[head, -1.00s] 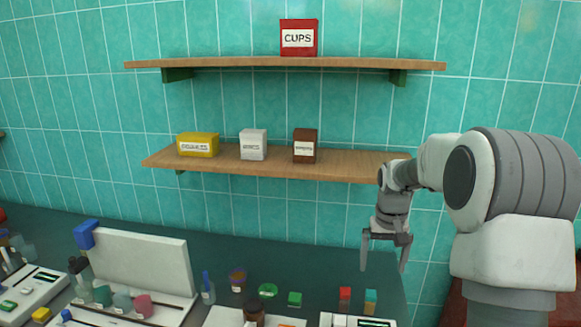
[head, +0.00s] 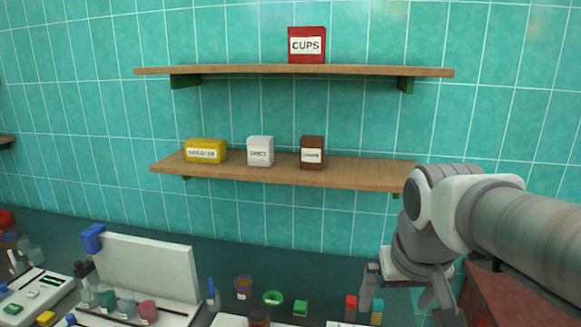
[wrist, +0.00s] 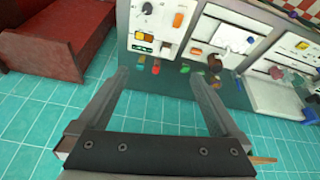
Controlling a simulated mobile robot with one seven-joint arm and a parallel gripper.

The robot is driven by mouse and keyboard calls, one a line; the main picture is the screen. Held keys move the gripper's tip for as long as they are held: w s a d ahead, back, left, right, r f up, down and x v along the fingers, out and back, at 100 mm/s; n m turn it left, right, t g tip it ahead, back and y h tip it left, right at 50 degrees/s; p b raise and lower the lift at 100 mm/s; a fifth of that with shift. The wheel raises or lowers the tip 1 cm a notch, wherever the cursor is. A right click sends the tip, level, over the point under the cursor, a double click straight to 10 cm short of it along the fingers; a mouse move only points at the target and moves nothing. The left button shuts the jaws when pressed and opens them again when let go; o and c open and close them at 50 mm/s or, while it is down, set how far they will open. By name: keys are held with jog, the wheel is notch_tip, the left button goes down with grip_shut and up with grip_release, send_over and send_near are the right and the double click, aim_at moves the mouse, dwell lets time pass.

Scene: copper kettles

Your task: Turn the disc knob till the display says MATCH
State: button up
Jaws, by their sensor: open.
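My gripper (head: 405,296) hangs at the right of the head view. Its two fingers stand wide apart and empty in the wrist view (wrist: 160,76). Beyond the fingertips, the wrist view shows a white panel (wrist: 168,48) with an orange knob (wrist: 178,20), a grey round part (wrist: 147,8) and small dark windows with green marks (wrist: 142,49). I cannot tell which part is the disc knob, and no MATCH text can be read. The gripper is apart from the panel. In the head view, only the panel's edge shows at the bottom.
A red block (head: 351,303), a green block (head: 300,308) and several cups stand behind the panels. A white upright board (head: 150,265) is at left. Two wooden shelves (head: 375,172) with boxes hang on the tiled wall. A red cabinet (wrist: 50,45) stands beside the counter.

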jog(key=s+a+f+t, duration=0.1)
jog(key=s, duration=0.6)
jog(key=shift+s+a+f+y, duration=0.15)
jog(key=shift+a+f+y, duration=0.05)
jog(key=shift+a+y, duration=0.1)
jog(key=shift+s+f, duration=0.1)
jog(key=shift+s, duration=0.1)
jog(key=shift+c, duration=0.9)
jog(key=shift+f+n+b, duration=0.2)
jog(key=shift+n+b, duration=0.1)
jog(key=shift+c, duration=1.1)
jog(key=w+d+f+n+g+b, duration=0.3)
jog(key=w+d+f+b, duration=0.1)
jog(key=w+f+b, duration=0.3)
jog(key=w+d+f+n+g+b, duration=0.25)
jog(key=w+d+f+b, duration=0.2)
jog(key=w+f, duration=0.35)
jog(key=f+b, duration=0.1)
jog(key=f, duration=0.5)
jog(key=f+b, duration=0.1)
jog(key=f, duration=0.5)
jog(key=f+b, duration=0.1)
jog(key=f, duration=0.5)
jog(key=shift+s+a, duration=0.1)
jog(key=shift+s, duration=0.3)
grip_shut()
